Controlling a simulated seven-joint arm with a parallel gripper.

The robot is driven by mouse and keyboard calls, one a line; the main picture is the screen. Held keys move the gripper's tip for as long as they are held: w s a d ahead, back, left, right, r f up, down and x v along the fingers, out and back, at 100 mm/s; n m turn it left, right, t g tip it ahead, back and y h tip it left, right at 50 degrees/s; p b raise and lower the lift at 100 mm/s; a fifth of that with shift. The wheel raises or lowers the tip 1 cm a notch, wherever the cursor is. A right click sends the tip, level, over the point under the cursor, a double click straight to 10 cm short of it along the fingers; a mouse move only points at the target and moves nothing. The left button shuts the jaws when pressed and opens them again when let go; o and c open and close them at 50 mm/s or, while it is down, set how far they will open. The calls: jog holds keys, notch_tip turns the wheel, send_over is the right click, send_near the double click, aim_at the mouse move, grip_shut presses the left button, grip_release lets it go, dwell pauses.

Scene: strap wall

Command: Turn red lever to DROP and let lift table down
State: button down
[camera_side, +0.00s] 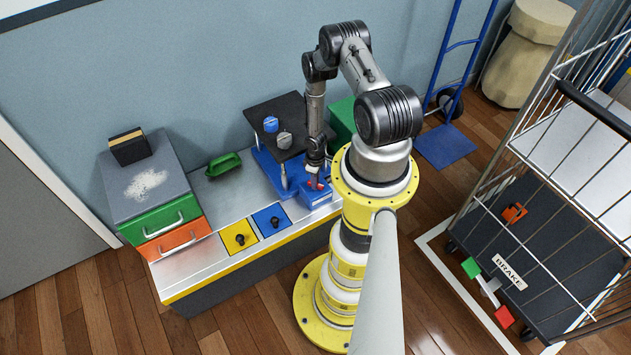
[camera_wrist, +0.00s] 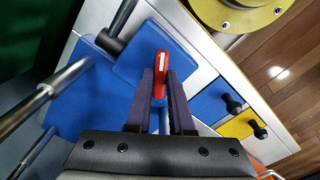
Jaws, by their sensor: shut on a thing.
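The red lever (camera_wrist: 161,72) stands on the blue control box of the lift table, between my two fingertips in the wrist view. My gripper (camera_wrist: 160,90) is shut on the lever. In the side view my gripper (camera_side: 316,178) points down at the blue control box (camera_side: 318,197), and the red lever (camera_side: 316,185) shows partly beside the fingers. The lift table's dark top (camera_side: 290,107) stands raised on metal posts above its blue base (camera_side: 270,165). No DROP marking is readable.
Yellow (camera_side: 238,236) and blue (camera_side: 271,220) plates with black knobs lie on the bench left of the lever. A green scoop (camera_side: 223,164) and a chest with green and orange drawers (camera_side: 160,221) are farther left. A wire cart (camera_side: 560,170) stands at right.

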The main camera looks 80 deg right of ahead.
dwell(0.4)
jog(key=c, duration=0.8)
grip_release()
notch_tip(320, 180, up, 14)
jog(key=shift+f, duration=0.1)
